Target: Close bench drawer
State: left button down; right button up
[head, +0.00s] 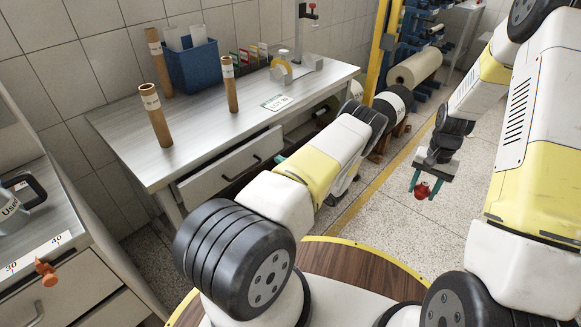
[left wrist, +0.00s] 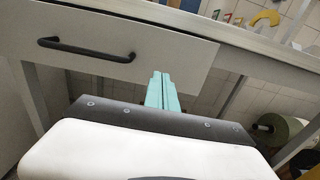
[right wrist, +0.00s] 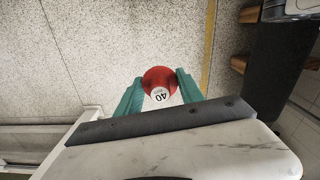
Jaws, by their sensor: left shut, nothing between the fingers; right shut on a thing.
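The bench drawer (head: 222,168) has a pale front with a black bar handle (head: 243,167) and sits under the grey bench top (head: 225,112). Its front seems to stand slightly out from the bench, but how far is hard to tell. The left wrist view shows the drawer front (left wrist: 150,52) and handle (left wrist: 85,49) close up. My left gripper (left wrist: 161,88) is shut and empty, its teal fingers at the drawer front's right part, right of the handle; contact is unclear. My right gripper (head: 430,192) is shut on a red round thing (right wrist: 159,82) with a white end marked 40, away from the bench.
Cardboard tubes (head: 155,115), a blue bin (head: 192,66) and a label card (head: 276,102) are on the bench. A second drawer unit (head: 75,290) with an orange clip (head: 46,271) stands at the left. Rolls on a rack (head: 415,67) stand behind.

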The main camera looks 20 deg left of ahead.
aim_at(265, 150)
pick_arm(q)
jog(key=x, duration=0.6)
jog(key=shift+a, duration=0.1)
jog(key=x, duration=0.4)
jog(key=shift+w+a+r, duration=0.1)
jog(key=shift+w+a, duration=0.05)
jog(key=shift+a, duration=0.15)
jog(key=shift+a+r, duration=0.1)
jog(key=shift+w, duration=0.1)
